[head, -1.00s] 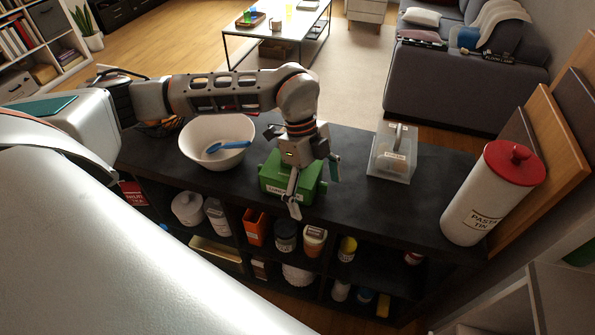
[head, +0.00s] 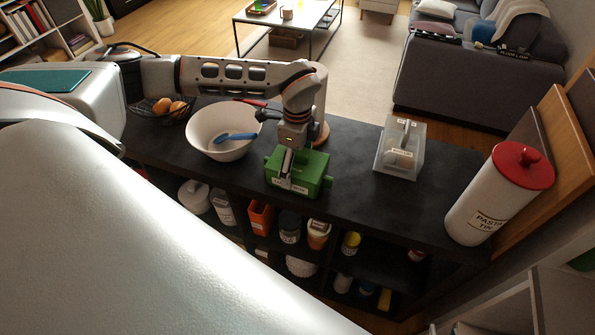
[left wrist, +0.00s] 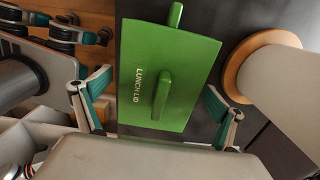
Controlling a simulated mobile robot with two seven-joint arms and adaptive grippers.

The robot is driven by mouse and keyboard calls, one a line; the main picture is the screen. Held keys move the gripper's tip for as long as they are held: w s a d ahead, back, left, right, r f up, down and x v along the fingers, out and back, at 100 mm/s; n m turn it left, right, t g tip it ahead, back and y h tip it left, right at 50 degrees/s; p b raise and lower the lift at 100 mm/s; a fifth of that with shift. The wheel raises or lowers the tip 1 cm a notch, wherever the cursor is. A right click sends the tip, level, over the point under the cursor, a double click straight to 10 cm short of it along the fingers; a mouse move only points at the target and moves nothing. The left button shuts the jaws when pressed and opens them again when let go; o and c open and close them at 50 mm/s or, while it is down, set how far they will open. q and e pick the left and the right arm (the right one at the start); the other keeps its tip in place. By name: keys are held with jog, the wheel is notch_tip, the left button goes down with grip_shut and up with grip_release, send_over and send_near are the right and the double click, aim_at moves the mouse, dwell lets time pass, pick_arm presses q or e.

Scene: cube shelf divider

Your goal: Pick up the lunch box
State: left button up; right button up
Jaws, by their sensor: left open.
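The green lunch box (head: 315,173) stands on the dark shelf top, right of the white bowl. In the left wrist view its flat green lid (left wrist: 185,60) reads "LUNCH LID" and has a raised bar handle (left wrist: 162,95). My left gripper (head: 287,175) is over the box and covers part of it in the head view. In the left wrist view this gripper's fingers (left wrist: 157,95) are wide apart, one on each side of the lid, with nothing held. Jointed parts with teal pads, which look like my right gripper (left wrist: 70,30), show at the upper left of the wrist view; their opening is unclear.
The white bowl (head: 205,118) holds a blue utensil (head: 236,137). A round wooden base (head: 323,135) with a pale cylinder stands close behind the box. A clear container (head: 385,158) and the pasta tin (head: 478,222) stand to the right, with bare shelf top between.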

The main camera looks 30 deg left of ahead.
pick_arm(q)
jog(key=shift+f, duration=0.15)
jog(key=c, duration=1.3)
jog(key=shift+o, duration=0.2)
